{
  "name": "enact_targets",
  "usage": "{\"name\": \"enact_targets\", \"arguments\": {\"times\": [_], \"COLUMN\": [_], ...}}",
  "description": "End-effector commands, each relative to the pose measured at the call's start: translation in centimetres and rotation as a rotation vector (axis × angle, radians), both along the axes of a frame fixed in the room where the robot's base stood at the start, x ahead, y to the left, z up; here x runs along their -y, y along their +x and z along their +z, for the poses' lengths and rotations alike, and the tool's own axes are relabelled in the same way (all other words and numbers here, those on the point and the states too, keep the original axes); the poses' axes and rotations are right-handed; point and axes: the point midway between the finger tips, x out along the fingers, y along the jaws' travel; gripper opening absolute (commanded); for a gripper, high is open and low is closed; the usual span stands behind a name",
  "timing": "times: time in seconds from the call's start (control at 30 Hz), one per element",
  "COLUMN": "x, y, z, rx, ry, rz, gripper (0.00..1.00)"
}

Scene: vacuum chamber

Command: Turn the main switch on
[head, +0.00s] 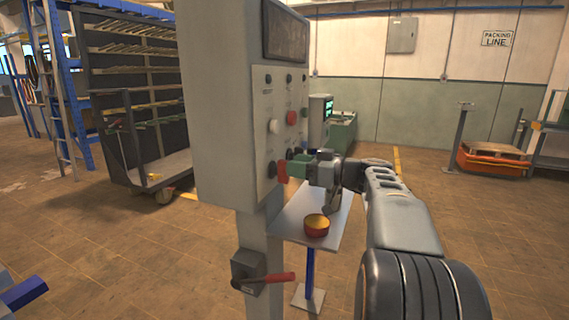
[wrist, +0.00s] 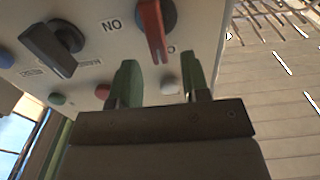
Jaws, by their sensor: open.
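A grey control cabinet (head: 222,110) on a post has a light panel with several buttons and knobs. A red rotary switch (wrist: 154,28) is on the panel beside the letters "NO"; its handle points down in the wrist view. It also shows in the head view (head: 282,172). My gripper (wrist: 160,78) is open, its green fingertips apart and facing the panel. The red handle's end lies between and just beyond the tips in the picture; no contact is clear. A black rotary switch (wrist: 52,45) is to its left. A dark box with a red lever (head: 275,278) is on the post.
A small shelf (head: 327,241) below the panel holds an orange-yellow bowl (head: 316,225), under my gripper. A shelving rack (head: 140,100) stands at the left. A pallet on an orange lift (head: 493,158) is at the right. The floor between is clear.

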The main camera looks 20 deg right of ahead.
Motion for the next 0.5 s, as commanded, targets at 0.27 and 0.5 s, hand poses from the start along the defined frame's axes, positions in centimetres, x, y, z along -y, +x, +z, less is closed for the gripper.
{"name": "enact_targets", "arguments": {"times": [0.27,0.5], "x": [-2.2,-2.7], "y": [2.3,2.9], "z": [0.0,0.0], "rx": [-0.001,0.0], "ry": [-0.001,0.0], "rz": [0.002,0.001], "gripper": [0.43,0.43]}}
